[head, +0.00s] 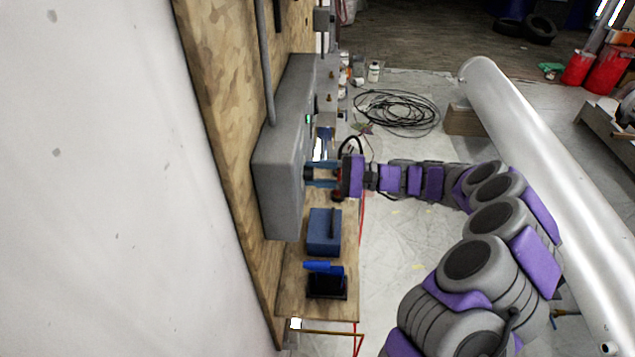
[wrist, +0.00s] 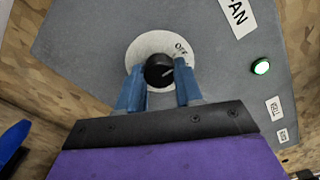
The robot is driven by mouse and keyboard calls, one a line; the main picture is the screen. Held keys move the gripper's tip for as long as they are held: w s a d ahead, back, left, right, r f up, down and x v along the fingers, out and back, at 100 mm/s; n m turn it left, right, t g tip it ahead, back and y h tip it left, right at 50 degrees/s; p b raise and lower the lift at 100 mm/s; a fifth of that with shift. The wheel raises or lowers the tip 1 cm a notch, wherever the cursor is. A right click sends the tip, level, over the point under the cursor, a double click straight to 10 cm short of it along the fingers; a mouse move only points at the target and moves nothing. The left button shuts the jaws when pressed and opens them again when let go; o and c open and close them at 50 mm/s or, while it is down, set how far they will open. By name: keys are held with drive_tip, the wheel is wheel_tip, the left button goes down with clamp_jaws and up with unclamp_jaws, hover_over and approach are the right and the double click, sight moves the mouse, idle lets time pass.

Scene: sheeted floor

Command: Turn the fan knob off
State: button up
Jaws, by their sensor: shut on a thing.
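The fan knob (wrist: 158,71) is a round black knob with a light pointer line, on a pale dial (wrist: 150,44) marked "OFF". The pointer line is directed up and to the right, toward the "OFF" lettering. A "FAN" label (wrist: 238,14) is on the grey panel beside it. My gripper (wrist: 160,84) has its blue fingers on both sides of the knob, shut on it. In the head view my gripper (head: 310,174) reaches the face of the grey box (head: 283,150); the knob itself is hidden there.
A lit green light (wrist: 261,67) is on the panel. Below the box, a wooden shelf (head: 290,293) holds a blue box (head: 323,232) and a blue-handled item (head: 324,270). A large pale pipe (head: 545,190) lies right of my arm. Coiled cable (head: 398,110) lies on the floor.

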drive_tip(key=shift+f+n+b, duration=0.1)
drive_tip(key=shift+n+b, duration=0.4)
drive_tip(key=shift+b, duration=0.05)
drive_tip(key=o, duration=1)
drive_tip(key=shift+o, duration=0.2)
drive_tip(key=d+p, duration=0.2)
drive_tip(key=d, duration=1.5)
drive_tip(key=shift+s+d, duration=0.25)
drive_tip(key=shift+d, duration=0.05)
